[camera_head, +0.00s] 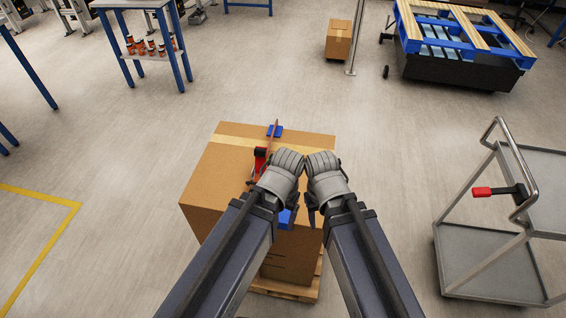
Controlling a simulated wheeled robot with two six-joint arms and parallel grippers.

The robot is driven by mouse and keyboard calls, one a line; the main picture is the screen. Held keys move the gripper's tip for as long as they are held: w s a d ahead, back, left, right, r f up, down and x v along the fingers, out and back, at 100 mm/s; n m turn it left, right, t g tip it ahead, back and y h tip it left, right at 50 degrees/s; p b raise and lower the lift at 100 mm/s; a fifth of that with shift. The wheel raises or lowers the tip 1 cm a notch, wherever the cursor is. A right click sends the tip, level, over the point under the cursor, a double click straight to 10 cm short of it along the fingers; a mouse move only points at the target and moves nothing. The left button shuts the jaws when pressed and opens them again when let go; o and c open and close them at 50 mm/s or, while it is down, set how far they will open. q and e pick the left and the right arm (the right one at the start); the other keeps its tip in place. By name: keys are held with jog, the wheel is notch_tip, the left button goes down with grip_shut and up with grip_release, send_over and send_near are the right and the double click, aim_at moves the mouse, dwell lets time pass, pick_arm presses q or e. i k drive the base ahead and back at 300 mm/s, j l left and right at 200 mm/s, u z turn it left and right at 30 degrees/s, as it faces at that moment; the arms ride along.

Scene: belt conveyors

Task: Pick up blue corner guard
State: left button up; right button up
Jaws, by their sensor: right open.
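A large cardboard box (225,180) stands on a wooden pallet (300,290) in front of me. One blue corner guard (276,130) sits at the far part of the box top, under a thin brown strap or strip. A second blue corner guard (286,218) shows at the near edge of the box, partly hidden by my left gripper (289,198). I cannot tell whether the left gripper touches it or how its jaws stand. My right gripper (312,212) is open, just right of that near guard. The two wrists are close together over the box.
A red and black tool (259,163) is on the box top, beside my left wrist. A grey cart (490,262) with a red-handled tool (484,191) stands right.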

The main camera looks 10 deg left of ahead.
aim_at(284, 217)
jog(key=u, duration=0.2)
jog(key=k+j+z, duration=0.5)
jog(key=z, duration=1.25)
jog(key=k+j+z, duration=0.4)
jog(key=k+j, duration=0.7)
